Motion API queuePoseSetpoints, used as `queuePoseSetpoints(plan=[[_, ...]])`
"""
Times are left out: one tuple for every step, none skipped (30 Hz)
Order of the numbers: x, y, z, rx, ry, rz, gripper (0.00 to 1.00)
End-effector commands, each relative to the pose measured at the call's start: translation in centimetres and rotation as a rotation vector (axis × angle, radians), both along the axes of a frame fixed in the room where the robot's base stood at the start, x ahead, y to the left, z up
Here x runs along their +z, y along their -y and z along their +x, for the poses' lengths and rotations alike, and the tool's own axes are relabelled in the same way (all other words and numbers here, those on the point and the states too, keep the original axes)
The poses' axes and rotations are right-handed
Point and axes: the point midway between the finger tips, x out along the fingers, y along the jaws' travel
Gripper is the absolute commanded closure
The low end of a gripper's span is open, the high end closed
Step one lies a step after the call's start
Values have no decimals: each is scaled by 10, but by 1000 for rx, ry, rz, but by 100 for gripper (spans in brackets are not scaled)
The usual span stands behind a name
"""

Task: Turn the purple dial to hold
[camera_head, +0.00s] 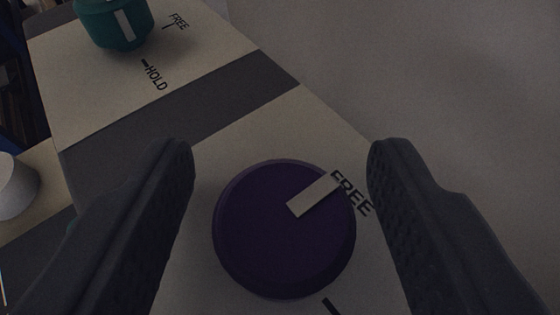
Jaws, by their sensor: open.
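The purple dial (275,245) is a round knob on a pale panel (300,120), in the lower middle of the view. Its light pointer bar (313,195) points up and right at the printed word FREE (351,194). A dark tick mark shows below the dial at the bottom edge; any label with it is out of view. My gripper (280,160) is open, with one dark finger left of the dial and the other right of it. Neither finger visibly touches the dial. The right finger lies close to the FREE label.
A teal dial (110,28) sits on another pale panel at the upper left, with FREE and HOLD labels beside it. A dark grey strip (190,110) separates the panels. A white round object (14,187) stands at the left edge. A plain grey surface fills the upper right.

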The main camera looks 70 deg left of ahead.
Motion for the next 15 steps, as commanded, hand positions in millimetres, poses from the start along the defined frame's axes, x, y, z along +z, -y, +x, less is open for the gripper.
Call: queuePoseSetpoints(plan=[[0, 0, 0, 0, 0, 0, 48], [0, 0, 0, 0, 0, 0, 48], [0, 0, 0, 0, 0, 0, 48], [0, 0, 0, -1, 0, 0, 48], [0, 0, 0, -1, 0, 0, 50], [0, 1, 0, -1, 0, 0, 61], [0, 1, 0, -1, 0, 0, 70], [0, 1, 0, -1, 0, 0, 78], [0, 1, 0, -1, 0, 0, 89], [0, 1, 0, -1, 0, 0, 92], [0, 1, 0, -1, 0, 0, 92], [0, -4, 0, 0, 0, -1, 92], [0, -2, 0, -1, 0, 0, 92], [0, -1, 0, -1, 0, 0, 92], [0, -1, 0, -3, -1, 0, 92]])
